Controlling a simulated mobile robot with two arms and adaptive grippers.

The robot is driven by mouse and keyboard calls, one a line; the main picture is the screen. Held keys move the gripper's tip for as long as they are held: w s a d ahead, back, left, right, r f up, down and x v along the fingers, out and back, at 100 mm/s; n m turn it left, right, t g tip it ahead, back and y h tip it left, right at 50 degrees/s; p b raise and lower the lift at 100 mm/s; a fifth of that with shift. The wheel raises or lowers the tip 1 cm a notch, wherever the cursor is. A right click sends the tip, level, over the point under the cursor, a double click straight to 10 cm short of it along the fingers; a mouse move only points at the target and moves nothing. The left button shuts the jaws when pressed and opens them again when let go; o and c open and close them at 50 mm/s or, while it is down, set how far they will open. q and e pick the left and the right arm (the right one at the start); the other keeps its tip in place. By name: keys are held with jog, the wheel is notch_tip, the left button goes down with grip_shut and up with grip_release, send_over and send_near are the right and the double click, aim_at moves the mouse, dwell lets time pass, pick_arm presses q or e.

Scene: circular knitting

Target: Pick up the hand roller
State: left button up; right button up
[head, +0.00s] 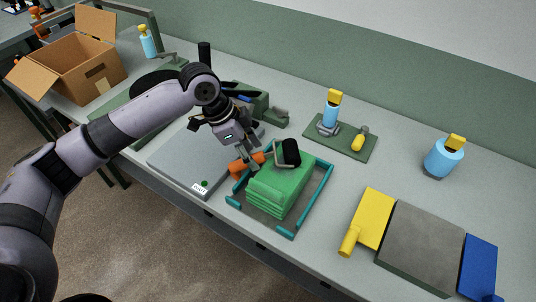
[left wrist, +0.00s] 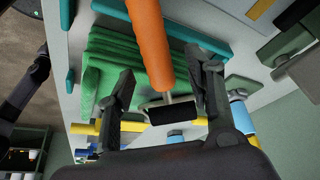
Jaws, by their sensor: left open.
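The hand roller has an orange handle and a black roller (head: 291,153). In the head view it rests on a stack of folded green fabric (head: 278,190), with the handle towards the left. My left gripper (head: 250,163) is open at the handle, just left of the stack. In the left wrist view the orange handle (left wrist: 150,45) runs between the two spread fingers of the left gripper (left wrist: 162,62). I cannot tell whether the fingers touch it. The gripper hides part of the handle in the head view. My right gripper is not in view.
A teal-edged tray (head: 318,192) surrounds the fabric. A grey scale-like plate (head: 170,163) lies to its left. A green mat (head: 345,146) with a blue bottle (head: 331,110) stands behind. Yellow (head: 371,217), grey and blue pads lie right. A cardboard box (head: 85,70) stands far left.

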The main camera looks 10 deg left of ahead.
pick_arm(q)
jog(key=shift+d+f, duration=0.15)
jog(key=shift+f, duration=0.2)
jog(key=shift+c, duration=0.3)
grip_shut()
